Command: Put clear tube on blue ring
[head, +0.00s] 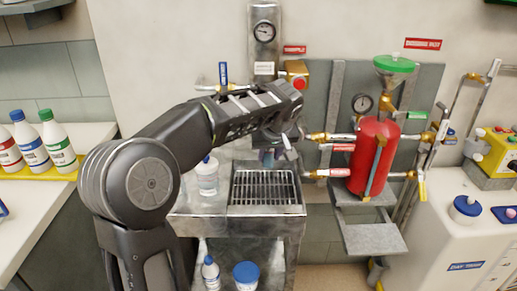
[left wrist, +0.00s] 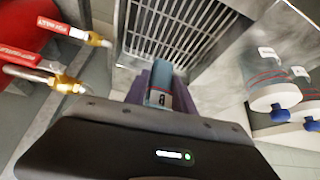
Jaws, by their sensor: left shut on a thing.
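My left gripper (head: 268,156) is above the back of the metal drip grate. In the left wrist view its purple fingers (left wrist: 160,92) are shut on a small bluish, see-through cylinder with a dark band, which looks like the clear tube (left wrist: 159,86). The tube's lower part is hidden by the gripper body. My right gripper is not in view.
The grate (head: 264,188) is in a metal stand below my gripper. A red tank (head: 372,155) with brass valves and pipes stands between the stand and the white cabinet (head: 455,240). Clear blue-capped containers (head: 207,178) are left of the grate. Several bottles line the left counter.

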